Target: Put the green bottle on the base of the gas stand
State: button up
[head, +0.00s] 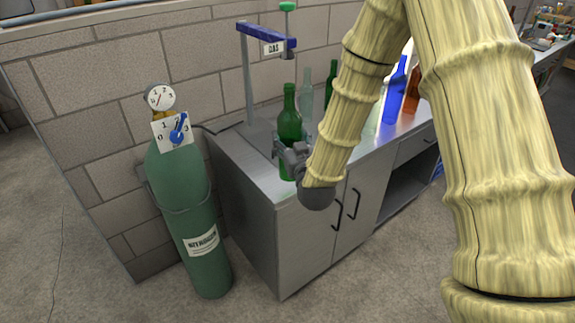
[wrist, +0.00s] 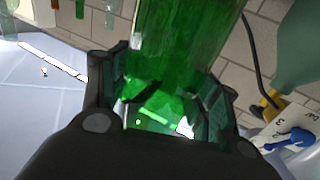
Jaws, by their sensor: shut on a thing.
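In the head view a green bottle (head: 290,121) stands upright near the bench's left end, and my gripper (head: 291,158) is shut around its lower body. In the wrist view the green bottle (wrist: 185,40) fills the space between the two fingers of my gripper (wrist: 165,90). I cannot tell whether its bottom touches the bench. The gas stand (head: 248,85) has a grey post, a blue top arm and a GAS sign, and stands just behind and left of the bottle.
A green nitrogen cylinder (head: 185,210) with a gauge and blue-knobbed valve stands left of the bench (head: 245,190). Behind the held bottle are a clear bottle (head: 306,93) and another green bottle (head: 331,75). A blue bottle (head: 394,96) and a brown bottle (head: 412,90) stand farther right.

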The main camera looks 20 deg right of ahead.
jog(key=shift+w+d+r+b, duration=0.45)
jog(key=shift+w+d+b, duration=0.05)
jog(key=shift+d+b, duration=0.1)
jog(key=w+d+f+p, duration=0.1)
jog(key=w+f+p, duration=0.1)
jog(key=w, duration=0.5)
jog(key=w+d+f+p, duration=0.2)
jog(key=w+f, duration=0.1)
jog(key=w, duration=0.5)
jog(key=shift+w, duration=0.3)
jog(key=o, duration=1.5)
jog(key=shift+f, duration=0.1)
jog(key=s, duration=0.4)
jog(key=s+b, duration=0.1)
jog(key=s, duration=0.3)
jog(key=s+b, duration=0.1)
jog(key=s, duration=0.3)
jog(key=shift+a, duration=0.3)
